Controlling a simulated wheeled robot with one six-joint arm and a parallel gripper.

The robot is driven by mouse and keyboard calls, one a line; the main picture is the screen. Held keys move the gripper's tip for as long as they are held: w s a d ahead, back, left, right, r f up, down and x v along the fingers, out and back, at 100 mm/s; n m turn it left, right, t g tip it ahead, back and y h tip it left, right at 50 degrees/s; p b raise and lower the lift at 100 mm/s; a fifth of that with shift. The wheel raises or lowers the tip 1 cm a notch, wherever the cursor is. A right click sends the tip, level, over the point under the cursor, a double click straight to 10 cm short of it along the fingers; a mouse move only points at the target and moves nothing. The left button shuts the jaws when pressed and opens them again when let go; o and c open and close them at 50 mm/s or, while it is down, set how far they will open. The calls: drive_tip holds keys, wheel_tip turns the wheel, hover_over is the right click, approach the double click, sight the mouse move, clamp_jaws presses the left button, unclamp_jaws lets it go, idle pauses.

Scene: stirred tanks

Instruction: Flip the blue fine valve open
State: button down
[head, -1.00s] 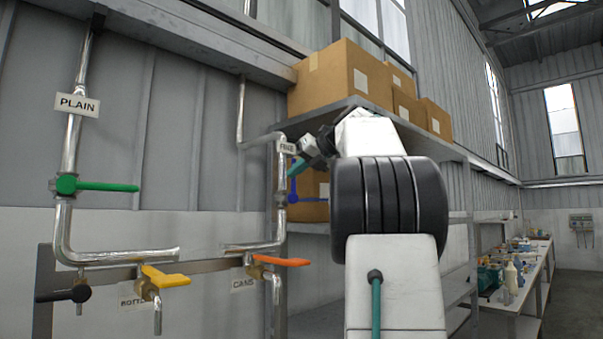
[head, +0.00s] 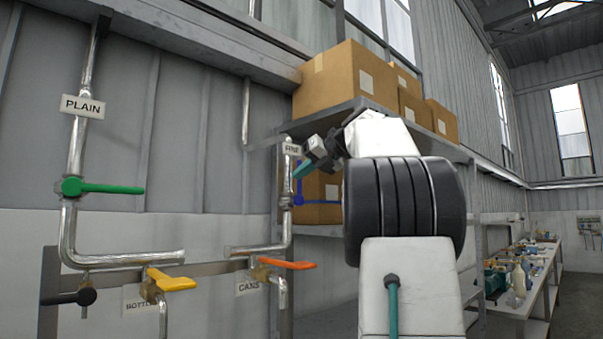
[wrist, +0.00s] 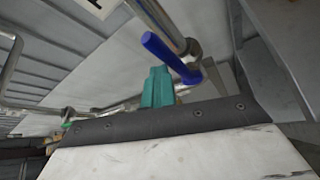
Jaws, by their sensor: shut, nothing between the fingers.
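The blue fine valve (head: 298,190) sits on the upright metal pipe below the FINE sign (head: 291,149). In the head view, blue shows upright along the pipe and as a thin line sideways. In the wrist view its blue handle (wrist: 168,55) slants out from the hub, roughly along the pipe. My gripper (head: 303,170) is shut and empty, its teal fingers close to the top of the blue part. In the wrist view my gripper (wrist: 158,82) is beside the handle. I cannot tell whether they touch.
A green handle (head: 110,188) is on the PLAIN pipe at left. Yellow (head: 172,280), orange (head: 287,264) and black (head: 70,297) handles are lower down. Cardboard boxes (head: 340,80) stand on a shelf right behind my arm.

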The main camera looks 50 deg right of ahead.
drive_tip(key=s, duration=0.9)
drive_tip(key=shift+s, duration=0.15)
drive_tip(key=shift+a, duration=0.1)
idle(0.3)
